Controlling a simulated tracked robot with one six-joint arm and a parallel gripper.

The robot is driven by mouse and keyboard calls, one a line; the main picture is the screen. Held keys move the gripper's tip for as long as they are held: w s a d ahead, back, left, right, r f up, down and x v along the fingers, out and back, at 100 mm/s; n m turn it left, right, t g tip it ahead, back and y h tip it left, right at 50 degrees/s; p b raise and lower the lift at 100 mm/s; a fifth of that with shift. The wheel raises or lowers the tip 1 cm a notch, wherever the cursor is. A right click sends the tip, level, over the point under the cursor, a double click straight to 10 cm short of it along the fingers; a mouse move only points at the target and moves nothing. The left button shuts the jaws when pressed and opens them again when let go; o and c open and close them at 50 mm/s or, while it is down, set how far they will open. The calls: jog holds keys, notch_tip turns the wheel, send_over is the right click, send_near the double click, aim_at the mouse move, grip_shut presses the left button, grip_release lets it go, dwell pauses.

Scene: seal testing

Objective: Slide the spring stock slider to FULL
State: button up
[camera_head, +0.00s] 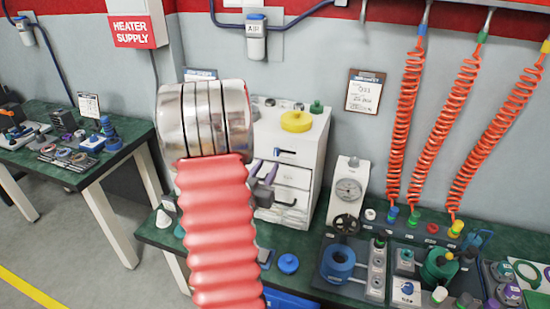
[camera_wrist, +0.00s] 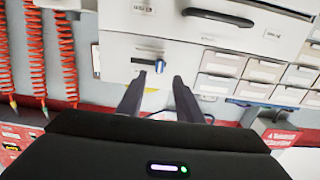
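The spring stock slider appears as a small blue knob (camera_wrist: 159,67) at one end of a short dark slot on a white cabinet face in the wrist view. The slot (camera_head: 285,153) also shows on the cabinet front in the head view. Small labels beside it are too small to read. My gripper (camera_wrist: 160,78) is open, with its two dark fingers apart and pointing at the cabinet. The knob lies between the fingertips in the picture; I cannot tell whether they touch it. In the head view, my arm hides part of the cabinet's left side and most of my gripper (camera_head: 263,172).
The white drawer cabinet (camera_head: 312,160) stands on a green bench, with a yellow round part (camera_head: 297,121) on top. A gauge stand (camera_head: 347,190) is to its right. Red coiled hoses (camera_head: 405,120) hang farther right. A blue round part (camera_head: 288,263) lies in front.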

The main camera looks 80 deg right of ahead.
aim_at(275, 154)
jog(key=d, duration=0.7)
jog(key=shift+s+d, duration=0.25)
jog(key=shift+s, duration=0.15)
jog(key=shift+c, duration=0.4)
grip_shut()
